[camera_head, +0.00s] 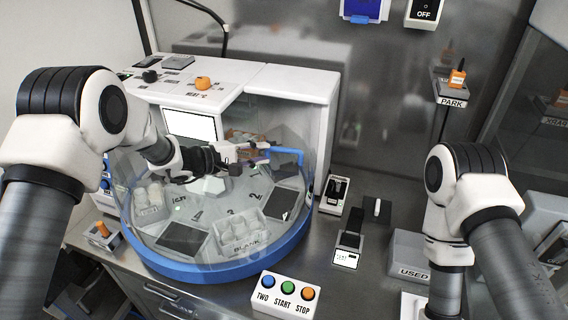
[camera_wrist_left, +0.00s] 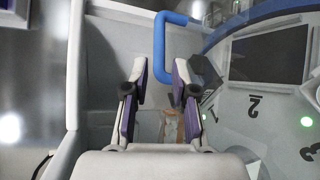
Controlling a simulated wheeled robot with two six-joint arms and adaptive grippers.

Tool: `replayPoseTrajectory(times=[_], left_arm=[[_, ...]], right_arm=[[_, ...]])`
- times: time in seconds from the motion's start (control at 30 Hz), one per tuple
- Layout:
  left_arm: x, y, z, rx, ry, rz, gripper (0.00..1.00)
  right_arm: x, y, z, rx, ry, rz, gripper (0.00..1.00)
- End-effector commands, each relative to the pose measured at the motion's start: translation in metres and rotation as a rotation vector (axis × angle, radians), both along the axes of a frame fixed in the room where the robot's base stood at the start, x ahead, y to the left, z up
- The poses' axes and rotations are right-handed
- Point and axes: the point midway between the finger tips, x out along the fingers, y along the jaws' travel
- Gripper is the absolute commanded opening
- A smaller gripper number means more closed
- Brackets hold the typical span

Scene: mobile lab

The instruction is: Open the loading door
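The machine has a clear curved cover with a blue rim (camera_head: 215,270). The loading door appears to be part of this clear cover, but its outline is hard to tell. A blue bracket-shaped handle (camera_head: 300,158) stands at the cover's right side; it also shows in the left wrist view (camera_wrist_left: 159,45). My left gripper (camera_head: 265,152) is at the handle's left end. In the left wrist view my left gripper (camera_wrist_left: 160,75) has its purple-padded fingers apart, with part of the handle between their tips. Contact cannot be told. My right gripper is out of view below the right arm.
Inside the cover are a numbered turntable, a white rack marked BLANK (camera_head: 240,236) and dark pads. A button box (camera_head: 287,292) stands in front. A grey USED bin (camera_head: 408,258) and small devices (camera_head: 348,248) are to the right. Bare counter lies between.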

Motion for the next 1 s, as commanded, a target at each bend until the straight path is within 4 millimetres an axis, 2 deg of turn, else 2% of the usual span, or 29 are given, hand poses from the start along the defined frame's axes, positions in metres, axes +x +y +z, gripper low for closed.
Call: replayPoseTrajectory(times=[0.03,0.17,0.4,0.5,0.77,0.8,0.87,1.0], left_arm=[[0.001,-0.001,-0.005,0.001,-0.001,0.000,0.27],[0.008,-0.012,-0.003,0.002,-0.002,-0.003,0.27],[0.031,-0.050,-0.014,0.001,-0.001,-0.003,0.27],[0.038,-0.060,-0.019,0.001,-0.001,-0.002,0.27],[0.041,-0.064,-0.022,0.000,0.000,0.000,0.27],[0.041,-0.064,-0.022,0.000,0.000,0.000,0.23],[0.041,-0.064,-0.022,0.000,0.000,0.000,0.02],[0.041,-0.064,-0.022,0.001,-0.001,0.000,0.00]], right_arm=[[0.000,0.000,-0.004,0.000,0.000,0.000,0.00],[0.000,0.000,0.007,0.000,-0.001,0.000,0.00],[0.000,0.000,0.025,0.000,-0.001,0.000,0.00],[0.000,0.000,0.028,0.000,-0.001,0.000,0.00],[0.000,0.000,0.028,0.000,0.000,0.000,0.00],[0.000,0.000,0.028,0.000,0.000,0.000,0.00],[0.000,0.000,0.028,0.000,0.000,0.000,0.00],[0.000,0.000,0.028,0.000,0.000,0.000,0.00]])
